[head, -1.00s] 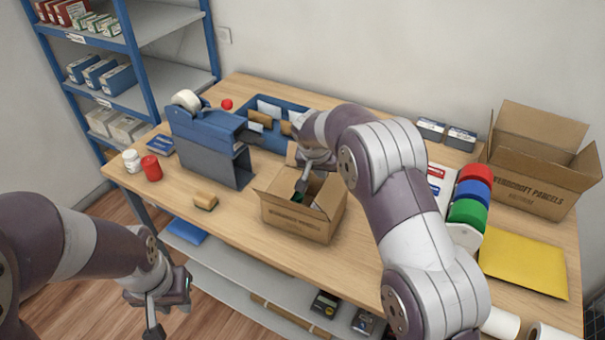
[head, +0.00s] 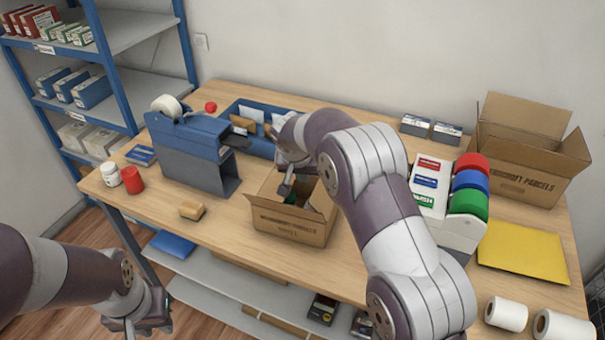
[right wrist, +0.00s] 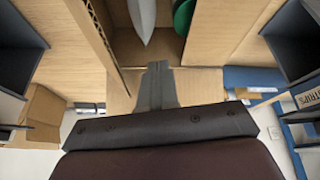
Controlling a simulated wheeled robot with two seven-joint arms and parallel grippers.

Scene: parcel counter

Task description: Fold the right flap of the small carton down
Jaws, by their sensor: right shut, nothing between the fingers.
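The small brown carton (head: 290,226) stands on the table, its top at least partly open. A green item (head: 291,199) shows inside it, and it also shows in the right wrist view (right wrist: 184,16) beside a pale grey item (right wrist: 143,20). My right gripper (head: 285,189) is shut and empty, with its fingertips over the carton's opening. In the right wrist view the closed fingers (right wrist: 157,75) are near a cardboard edge; I cannot tell whether they touch it. My left gripper (head: 134,325) hangs off the table's front left, partly cut off.
A blue-grey tape dispenser (head: 192,150) and a tan block (head: 192,210) stand left of the carton. A large open carton (head: 528,172), coloured rolls (head: 469,185) and a yellow envelope (head: 522,250) are at right.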

